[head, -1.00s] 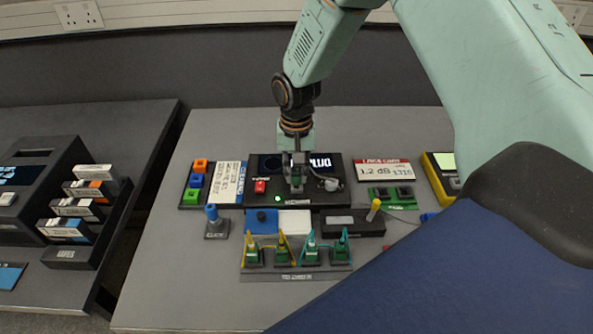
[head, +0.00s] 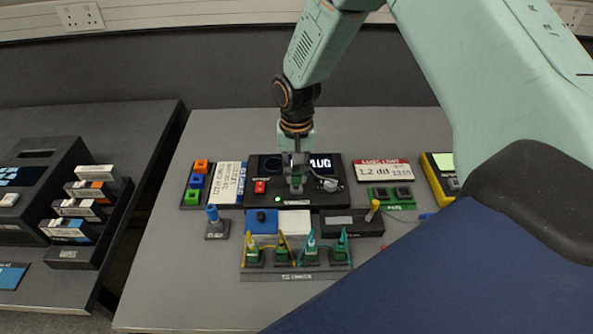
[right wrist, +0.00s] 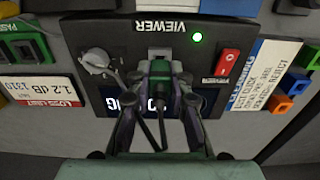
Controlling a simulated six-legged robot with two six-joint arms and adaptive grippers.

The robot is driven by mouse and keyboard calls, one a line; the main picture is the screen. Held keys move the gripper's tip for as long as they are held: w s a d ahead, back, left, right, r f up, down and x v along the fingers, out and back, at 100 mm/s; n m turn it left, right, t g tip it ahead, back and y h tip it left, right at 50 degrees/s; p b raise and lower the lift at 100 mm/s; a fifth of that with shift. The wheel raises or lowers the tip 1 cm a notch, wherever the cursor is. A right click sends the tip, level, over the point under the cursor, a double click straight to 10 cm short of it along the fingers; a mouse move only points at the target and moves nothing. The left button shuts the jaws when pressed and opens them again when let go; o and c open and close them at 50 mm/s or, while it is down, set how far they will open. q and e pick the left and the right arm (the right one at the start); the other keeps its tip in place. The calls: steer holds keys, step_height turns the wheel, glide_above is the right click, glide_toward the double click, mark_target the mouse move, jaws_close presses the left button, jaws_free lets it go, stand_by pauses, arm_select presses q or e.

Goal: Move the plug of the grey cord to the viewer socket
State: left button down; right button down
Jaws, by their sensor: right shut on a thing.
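My right gripper (head: 296,185) is shut on a small dark plug with green on it (right wrist: 160,70) over the middle of the black viewer panel (head: 333,200). A dark cord (right wrist: 150,130) runs back from it between the fingers. In the right wrist view the plug's front end points at the grey viewer socket (right wrist: 160,51), below the VIEWER label. The end is at or very close to the socket; I cannot tell whether it is seated. A green light (right wrist: 197,37) is lit beside it. My left gripper is not in view.
A rack (head: 295,273) of several green plugs with yellow and teal cords stands in front. A blue-topped post (head: 212,222) and coloured blocks (head: 197,180) are to the left. A green port board (head: 391,195) is to the right. The front-left tabletop is clear.

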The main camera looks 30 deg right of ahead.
steer(key=shift+s+p, duration=0.1)
steer(key=shift+p, duration=0.3)
steer(key=shift+f, duration=0.4)
stand_by(0.6)
steer(key=shift+p, duration=0.35)
steer(key=shift+f, duration=0.4)
stand_by(0.4)
stand_by(0.9)
steer(key=c, duration=1.1)
jaws_free()
steer(key=shift+c, duration=0.2)
steer(key=shift+p, duration=0.35)
steer(key=shift+r+p, duration=2.3)
steer(key=shift+r, duration=0.2)
